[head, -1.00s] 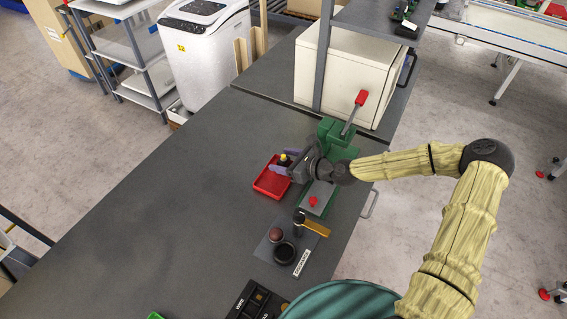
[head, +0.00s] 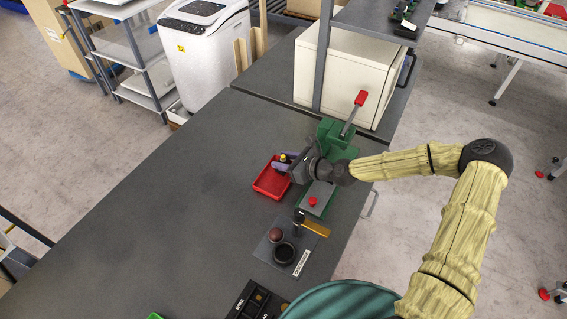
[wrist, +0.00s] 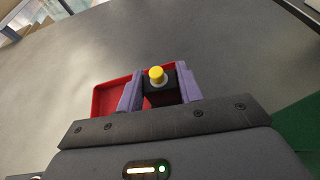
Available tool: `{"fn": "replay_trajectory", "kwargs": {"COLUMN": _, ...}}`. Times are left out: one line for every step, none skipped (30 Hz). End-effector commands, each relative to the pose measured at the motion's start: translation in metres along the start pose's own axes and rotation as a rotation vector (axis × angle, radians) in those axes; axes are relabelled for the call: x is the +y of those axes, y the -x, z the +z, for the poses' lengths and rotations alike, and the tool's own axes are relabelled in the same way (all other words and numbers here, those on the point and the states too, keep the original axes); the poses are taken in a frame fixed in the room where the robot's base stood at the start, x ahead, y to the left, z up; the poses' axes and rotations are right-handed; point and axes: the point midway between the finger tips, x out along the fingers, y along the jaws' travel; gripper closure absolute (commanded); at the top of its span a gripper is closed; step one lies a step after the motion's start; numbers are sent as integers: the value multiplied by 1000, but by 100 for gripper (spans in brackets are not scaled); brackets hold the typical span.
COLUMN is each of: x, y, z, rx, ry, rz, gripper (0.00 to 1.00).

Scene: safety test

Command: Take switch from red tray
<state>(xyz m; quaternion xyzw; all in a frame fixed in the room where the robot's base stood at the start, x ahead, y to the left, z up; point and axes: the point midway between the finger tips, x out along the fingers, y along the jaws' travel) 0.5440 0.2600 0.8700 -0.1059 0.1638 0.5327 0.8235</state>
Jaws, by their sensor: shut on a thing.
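The switch is a small black box with a yellow button (wrist: 157,76); in the head view its yellow top (head: 283,157) shows between the fingers. My gripper (wrist: 160,90) has its two purple fingers closed on either side of the switch; it also shows in the head view (head: 280,165). The red tray (head: 268,186) lies on the dark bench, and my gripper is over its far right part. In the wrist view the tray (wrist: 105,101) shows behind and left of the switch. The switch's underside is hidden, so I cannot tell its exact height.
A green press with a red-tipped lever (head: 336,136) stands right behind my gripper. The bench (head: 170,190) left of the tray is clear.

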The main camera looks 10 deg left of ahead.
Motion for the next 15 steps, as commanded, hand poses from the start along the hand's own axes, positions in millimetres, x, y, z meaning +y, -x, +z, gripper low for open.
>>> {"fn": "replay_trajectory", "kwargs": {"x": 0, "y": 0, "z": 0, "rx": 0, "ry": 0, "rz": 0, "gripper": 87}}
{"fn": "replay_trajectory", "kwargs": {"x": 0, "y": 0, "z": 1, "rx": 0, "ry": 0, "rz": 0, "gripper": 87}}
{"fn": "replay_trajectory", "kwargs": {"x": 0, "y": 1, "z": 2, "rx": 0, "ry": 0, "rz": 0, "gripper": 87}}
{"fn": "replay_trajectory", "kwargs": {"x": 0, "y": 2, "z": 4, "rx": 0, "ry": 0, "rz": -1, "gripper": 87}}
{"fn": "replay_trajectory", "kwargs": {"x": 0, "y": 3, "z": 6, "rx": 0, "ry": 0, "rz": -1, "gripper": 87}}
{"fn": "replay_trajectory", "kwargs": {"x": 0, "y": 4, "z": 10, "rx": 0, "ry": 1, "rz": -1, "gripper": 87}}
{"fn": "replay_trajectory", "kwargs": {"x": -1, "y": 6, "z": 13, "rx": 0, "ry": 1, "rz": -1, "gripper": 87}}
{"fn": "replay_trajectory", "kwargs": {"x": -1, "y": 7, "z": 17, "rx": 0, "ry": 1, "rz": -1, "gripper": 87}}
{"fn": "replay_trajectory", "kwargs": {"x": -1, "y": 10, "z": 24, "rx": -1, "ry": 3, "rz": -1, "gripper": 87}}
{"fn": "replay_trajectory", "kwargs": {"x": -1, "y": 12, "z": 28, "rx": -1, "ry": 3, "rz": -2, "gripper": 87}}
{"fn": "replay_trajectory", "kwargs": {"x": -1, "y": 14, "z": 34, "rx": -1, "ry": 4, "rz": -2, "gripper": 87}}
{"fn": "replay_trajectory", "kwargs": {"x": -1, "y": 17, "z": 41, "rx": -1, "ry": 3, "rz": -2, "gripper": 87}}
{"fn": "replay_trajectory", "kwargs": {"x": -1, "y": 20, "z": 47, "rx": 0, "ry": 3, "rz": -2, "gripper": 87}}
{"fn": "replay_trajectory", "kwargs": {"x": -1, "y": 22, "z": 53, "rx": -1, "ry": 4, "rz": -2, "gripper": 87}}
{"fn": "replay_trajectory", "kwargs": {"x": -1, "y": 25, "z": 60, "rx": -1, "ry": 3, "rz": -3, "gripper": 87}}
